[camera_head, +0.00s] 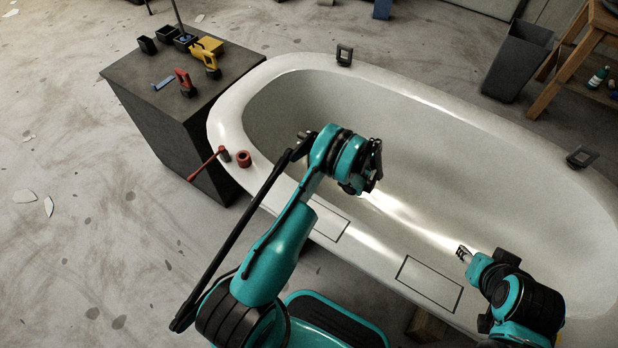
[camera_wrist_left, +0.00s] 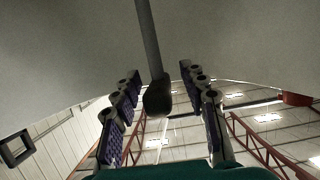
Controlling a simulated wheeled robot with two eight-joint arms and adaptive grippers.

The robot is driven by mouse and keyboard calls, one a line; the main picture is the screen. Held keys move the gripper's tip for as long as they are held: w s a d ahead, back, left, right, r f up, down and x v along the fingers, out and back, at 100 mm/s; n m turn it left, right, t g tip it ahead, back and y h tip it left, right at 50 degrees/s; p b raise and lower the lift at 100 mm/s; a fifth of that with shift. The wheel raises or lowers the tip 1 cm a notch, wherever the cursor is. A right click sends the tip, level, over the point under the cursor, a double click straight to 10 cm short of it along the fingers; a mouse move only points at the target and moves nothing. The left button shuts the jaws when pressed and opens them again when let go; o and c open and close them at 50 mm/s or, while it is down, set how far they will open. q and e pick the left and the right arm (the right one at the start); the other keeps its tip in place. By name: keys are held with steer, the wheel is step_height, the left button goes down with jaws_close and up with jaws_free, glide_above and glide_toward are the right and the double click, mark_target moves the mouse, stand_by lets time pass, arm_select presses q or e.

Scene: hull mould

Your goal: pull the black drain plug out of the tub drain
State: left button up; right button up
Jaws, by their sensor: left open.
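My left gripper (camera_head: 374,166) is over the inside of the white tub (camera_head: 450,115) in the head view. In the left wrist view its two fingers (camera_wrist_left: 160,76) are spread open. A dark rod (camera_wrist_left: 149,40) with a thicker rounded black end (camera_wrist_left: 157,98) shows between them, with a gap to each finger. It looks like the drain plug's handle, but the drain is not in view. In the head view my left gripper and arm hide that spot, and I see no plug there. My right gripper (camera_head: 464,252) is over the tub's near side; its jaws are too small to read.
A dark cabinet (camera_head: 165,125) with a red tool (camera_head: 184,82) and a yellow tool (camera_head: 208,58) stands left of the tub. A red ring (camera_head: 243,159) and a red-handled tool (camera_head: 207,163) are at the left rim. Black square brackets (camera_head: 344,55) (camera_head: 582,157) stand on the far rim.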

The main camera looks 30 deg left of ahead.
arm_select(q)
jaws_close()
steer(key=shift+r, duration=0.15)
steer(key=shift+r+p, duration=1.15)
steer(key=shift+r, duration=0.9)
steer(key=w+d+r+p, duration=0.2)
steer(key=d+r+p, duration=0.2)
steer(key=d+r, duration=0.5)
steer(key=shift+p+v, duration=0.3)
steer(key=shift+v, duration=0.95)
steer(key=shift+w+r, duration=0.1)
